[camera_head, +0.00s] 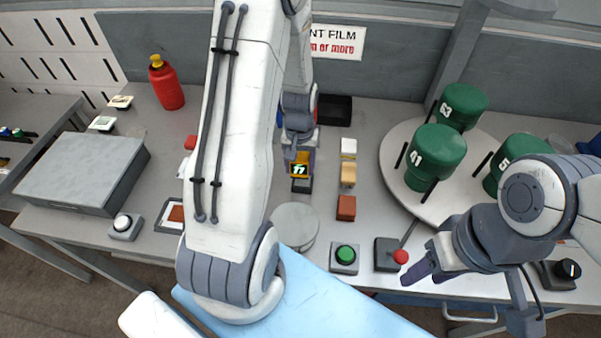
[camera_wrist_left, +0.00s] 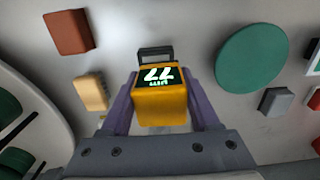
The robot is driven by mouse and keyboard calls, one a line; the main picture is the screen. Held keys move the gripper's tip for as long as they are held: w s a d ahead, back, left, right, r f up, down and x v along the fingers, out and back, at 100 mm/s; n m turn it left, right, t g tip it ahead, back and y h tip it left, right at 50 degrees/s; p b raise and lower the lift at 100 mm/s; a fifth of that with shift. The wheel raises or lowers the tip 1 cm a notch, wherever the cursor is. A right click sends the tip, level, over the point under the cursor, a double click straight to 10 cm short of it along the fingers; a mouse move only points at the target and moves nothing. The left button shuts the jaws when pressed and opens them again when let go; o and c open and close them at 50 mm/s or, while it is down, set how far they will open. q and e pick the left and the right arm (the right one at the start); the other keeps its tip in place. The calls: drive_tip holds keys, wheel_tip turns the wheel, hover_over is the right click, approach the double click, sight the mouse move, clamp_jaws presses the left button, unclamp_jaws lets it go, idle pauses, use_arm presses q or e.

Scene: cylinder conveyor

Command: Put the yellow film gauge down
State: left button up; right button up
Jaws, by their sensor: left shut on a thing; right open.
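The yellow film gauge (camera_head: 300,170) has a dark display with pale digits. My left gripper (camera_head: 299,158) is shut on it, and in the left wrist view the gauge (camera_wrist_left: 160,104) sits between the two purple fingers. A small dark grey block (camera_head: 302,186) lies right by the gauge; it also shows just beyond the gauge in the left wrist view (camera_wrist_left: 155,55). I cannot tell whether the gauge touches the bench (camera_head: 375,140) or hangs just above it. My right gripper (camera_head: 468,298) is open and empty at the front right of the bench.
White, tan and brown blocks (camera_head: 346,208) stand in a row right of the gauge. A round grey disc (camera_head: 295,228) and a green button (camera_head: 345,254) are nearer. Green numbered cylinders (camera_head: 435,158) stand on a round turntable (camera_head: 397,140). A black tray (camera_head: 335,110) is behind.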

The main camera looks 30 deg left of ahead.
sight(300, 175)
use_arm(q)
wheel_tip(300, 175, down, 3)
drive_tip(key=shift+f+p, duration=0.2)
drive_tip(key=shift+p, duration=0.15)
drive_tip(key=shift+f, duration=0.15)
drive_tip(key=shift+f, duration=0.2)
drive_tip(key=o, duration=1.2)
drive_tip(key=shift+r, duration=0.1)
